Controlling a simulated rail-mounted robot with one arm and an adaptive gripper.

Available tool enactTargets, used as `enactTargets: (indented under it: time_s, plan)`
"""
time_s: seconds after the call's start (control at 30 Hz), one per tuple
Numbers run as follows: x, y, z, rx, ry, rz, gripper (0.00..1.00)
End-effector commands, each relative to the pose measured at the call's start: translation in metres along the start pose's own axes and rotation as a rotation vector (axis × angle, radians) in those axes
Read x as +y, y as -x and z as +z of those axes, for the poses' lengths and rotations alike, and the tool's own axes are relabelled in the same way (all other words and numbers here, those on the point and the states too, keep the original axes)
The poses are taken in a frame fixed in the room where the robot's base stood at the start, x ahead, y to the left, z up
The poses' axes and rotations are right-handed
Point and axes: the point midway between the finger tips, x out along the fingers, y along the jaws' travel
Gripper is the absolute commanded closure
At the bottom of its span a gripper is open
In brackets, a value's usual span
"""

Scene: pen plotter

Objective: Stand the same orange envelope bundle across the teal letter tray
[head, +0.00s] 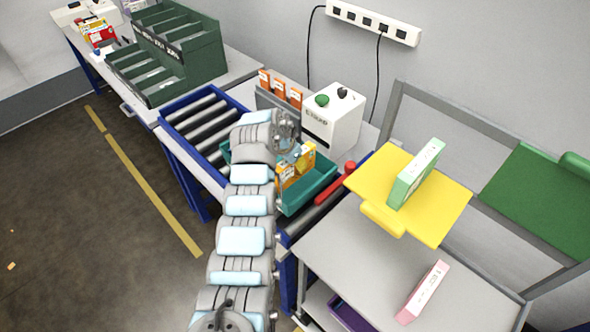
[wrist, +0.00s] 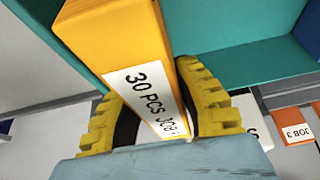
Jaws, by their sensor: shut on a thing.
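The orange envelope bundle (wrist: 115,40) has a white label reading "30 PCS JOB" and sits between the yellow ribbed fingers of my gripper (wrist: 150,88) in the wrist view. My gripper is shut on it. The teal letter tray (wrist: 245,62) lies right behind the bundle. In the head view the teal tray (head: 312,192) sits beyond my arm, and orange (head: 306,154) shows within its outline beside my wrist. My arm hides part of the tray and the fingers. I cannot tell whether the bundle touches the tray floor.
A white device (head: 333,120) with a green button stands behind the tray. Several orange job packets (head: 279,90) stand in a grey rack. A red-handled bar (head: 335,184) lies right of the tray. A yellow board (head: 440,205) carries a green box (head: 416,174). Blue-framed rollers (head: 205,120) lie left.

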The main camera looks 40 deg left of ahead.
Motion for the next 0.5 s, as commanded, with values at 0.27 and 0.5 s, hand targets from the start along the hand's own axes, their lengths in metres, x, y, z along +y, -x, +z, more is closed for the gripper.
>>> enactTargets:
  time_s: [0.27, 0.5]
  plan:
    - [-0.006, -0.011, 0.0, -0.001, 0.0, 0.001, 1.0]
    - [-0.008, -0.012, -0.001, 0.001, -0.001, -0.001, 1.0]
